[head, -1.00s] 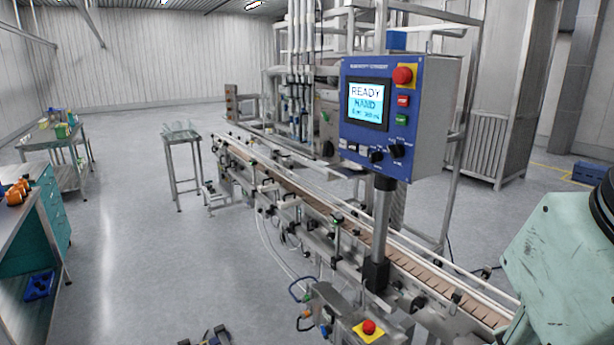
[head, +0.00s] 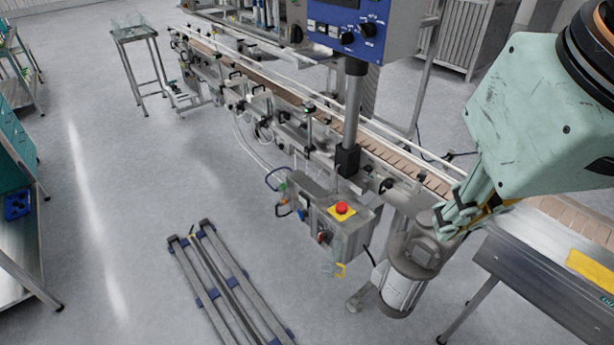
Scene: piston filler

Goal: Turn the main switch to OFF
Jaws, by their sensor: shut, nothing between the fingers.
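A small grey control box (head: 345,235) is mounted low at the side of the conveyor. It has a red emergency button (head: 341,209) on a yellow plate on top. On its front face is a small red rotary handle (head: 324,238), which looks like the main switch; its exact setting is too small to read. My gripper (head: 441,218) is to the right of the box, above a grey motor, apart from the handle. It is shut and empty, partly hidden by my arm.
A blue operator panel (head: 360,30) stands on a post (head: 352,115) above the conveyor (head: 270,95). The motor (head: 405,265) hangs below my gripper.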

